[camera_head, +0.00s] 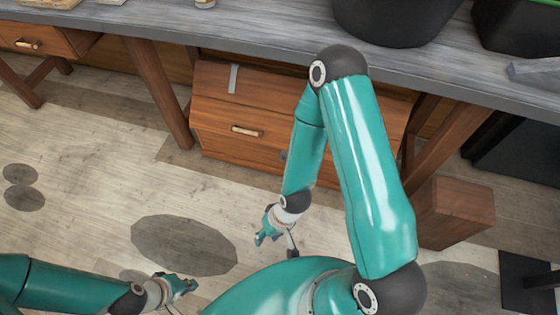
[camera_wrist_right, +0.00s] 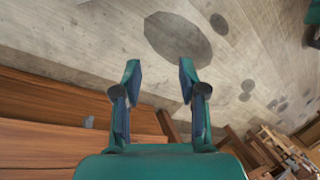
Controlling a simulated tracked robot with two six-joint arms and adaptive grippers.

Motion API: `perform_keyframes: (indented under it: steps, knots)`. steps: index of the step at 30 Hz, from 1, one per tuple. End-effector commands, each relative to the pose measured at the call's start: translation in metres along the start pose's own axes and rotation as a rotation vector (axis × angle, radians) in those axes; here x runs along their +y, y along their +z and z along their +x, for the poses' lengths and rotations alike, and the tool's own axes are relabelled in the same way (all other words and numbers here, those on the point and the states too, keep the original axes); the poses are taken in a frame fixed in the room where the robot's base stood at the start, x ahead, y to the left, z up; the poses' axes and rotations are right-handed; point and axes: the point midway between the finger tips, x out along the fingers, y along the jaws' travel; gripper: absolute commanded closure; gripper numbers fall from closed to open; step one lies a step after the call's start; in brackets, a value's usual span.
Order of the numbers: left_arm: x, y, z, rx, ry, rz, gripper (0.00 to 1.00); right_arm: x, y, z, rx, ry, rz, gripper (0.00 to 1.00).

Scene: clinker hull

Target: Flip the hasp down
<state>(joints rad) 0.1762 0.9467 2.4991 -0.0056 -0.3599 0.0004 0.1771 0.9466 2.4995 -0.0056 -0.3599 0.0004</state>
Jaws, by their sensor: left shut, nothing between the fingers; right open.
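A narrow light-grey strip (camera_head: 233,78), which looks like the hasp, shows on the upper part of a wooden chest (camera_head: 218,104) under the bench. I cannot tell whether it stands up or lies against the wood. My right gripper (camera_head: 264,236) hangs over the floor in front of the chest, apart from it. In the right wrist view its two fingers (camera_wrist_right: 160,66) are spread and empty. A small pale piece (camera_wrist_right: 89,122) by the wood there may be the hasp. My left gripper (camera_head: 188,286) is shut and empty over the floor at the lower left.
The grey bench top (camera_head: 270,50) overhangs the chest, with a wooden leg (camera_head: 160,92) at its left. A dark pot (camera_head: 395,18) stands on the bench. A wooden block (camera_head: 454,210) stands at the right. The floor (camera_head: 95,175) left of the grippers is clear.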

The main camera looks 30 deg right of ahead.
Motion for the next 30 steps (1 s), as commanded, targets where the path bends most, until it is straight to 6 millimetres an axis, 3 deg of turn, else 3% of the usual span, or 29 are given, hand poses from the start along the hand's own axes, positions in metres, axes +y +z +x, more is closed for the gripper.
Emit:
perform_keyframes:
  steps: [5, 8, 11, 18, 21, 25, 30]
  knots:
    - [-0.003, 0.000, 0.007, 0.000, 0.000, 0.000, 1.00, 0.003, -0.008, 0.010, 0.022, 0.003, 0.004, 0.48]
    - [-0.009, 0.000, 0.023, 0.000, 0.000, 0.000, 1.00, 0.011, -0.027, 0.034, 0.083, 0.013, 0.019, 0.48]
    - [-0.018, -0.001, 0.049, 0.000, 0.000, 0.000, 1.00, 0.024, -0.063, 0.073, 0.193, 0.034, 0.042, 0.48]
    - [-0.050, -0.001, 0.138, 0.000, 0.000, -0.001, 1.00, 0.083, -0.183, 0.186, 0.615, 0.157, 0.122, 0.48]
    - [-0.063, -0.001, 0.175, 0.000, 0.000, -0.001, 1.00, 0.112, -0.226, 0.222, 0.806, 0.236, 0.155, 0.48]
    - [-0.080, -0.002, 0.223, 0.000, 0.000, -0.001, 1.00, 0.150, -0.266, 0.259, 1.046, 0.361, 0.193, 0.48]
    - [-0.100, -0.002, 0.278, 0.000, 0.000, 0.000, 1.00, 0.193, -0.288, 0.291, 1.325, 0.545, 0.234, 0.48]
